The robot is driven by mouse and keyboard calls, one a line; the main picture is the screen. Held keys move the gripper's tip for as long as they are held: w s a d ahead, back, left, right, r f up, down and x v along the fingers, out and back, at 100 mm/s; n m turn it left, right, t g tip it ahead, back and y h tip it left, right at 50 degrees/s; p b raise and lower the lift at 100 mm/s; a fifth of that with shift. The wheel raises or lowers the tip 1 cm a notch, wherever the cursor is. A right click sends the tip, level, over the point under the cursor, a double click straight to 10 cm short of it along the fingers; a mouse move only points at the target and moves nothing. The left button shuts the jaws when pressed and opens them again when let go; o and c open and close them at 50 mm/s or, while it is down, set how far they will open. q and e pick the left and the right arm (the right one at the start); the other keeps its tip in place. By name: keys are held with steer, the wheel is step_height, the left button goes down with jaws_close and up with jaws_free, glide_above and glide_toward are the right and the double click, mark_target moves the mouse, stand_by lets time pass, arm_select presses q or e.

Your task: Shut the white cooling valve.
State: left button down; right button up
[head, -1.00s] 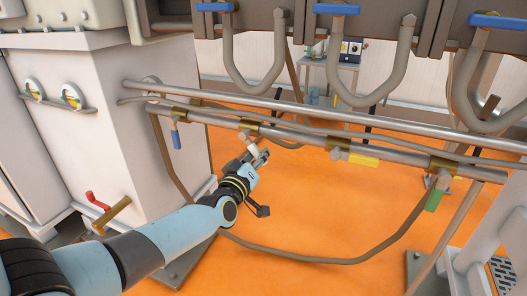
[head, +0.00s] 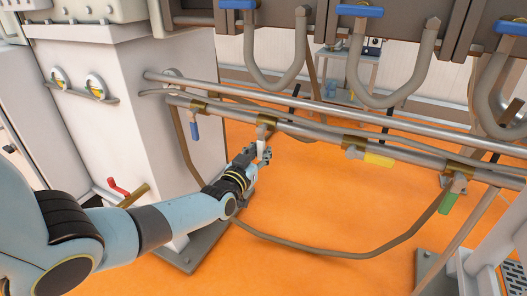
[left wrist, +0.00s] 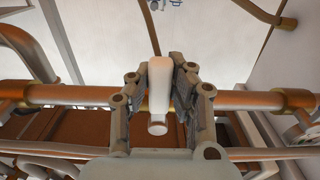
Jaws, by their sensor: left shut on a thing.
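The white valve handle (head: 262,150) hangs roughly downward from its brass fitting (head: 267,120) on the lower pipe, partly hidden by my gripper. My left gripper (head: 256,160) is at this handle, below the pipe. In the left wrist view the handle (left wrist: 160,82) stands between the two fingers (left wrist: 161,100), which are closed around it. My right gripper is not in view.
On the same pipe, a blue handle (head: 195,130) hangs down to the left. A yellow handle (head: 379,160) lies along the pipe and a green handle (head: 448,202) hangs down at right. A hose (head: 330,254) loops below. Orange floor (head: 310,200) is open underneath.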

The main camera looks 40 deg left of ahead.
arm_select(q)
steer(key=shift+s+f, duration=0.1)
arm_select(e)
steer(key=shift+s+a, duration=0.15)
arm_select(q)
steer(key=c, duration=1.5)
jaws_free()
steer(key=shift+c, duration=0.2)
steer(key=o, duration=0.4)
steer(key=shift+a, duration=0.1)
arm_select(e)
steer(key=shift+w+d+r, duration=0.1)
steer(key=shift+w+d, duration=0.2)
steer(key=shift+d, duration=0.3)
arm_select(q)
steer(key=shift+s, duration=0.3)
steer(key=v, duration=1.1)
steer(key=shift+s+d, duration=0.15)
steer(key=shift+d, duration=0.1)
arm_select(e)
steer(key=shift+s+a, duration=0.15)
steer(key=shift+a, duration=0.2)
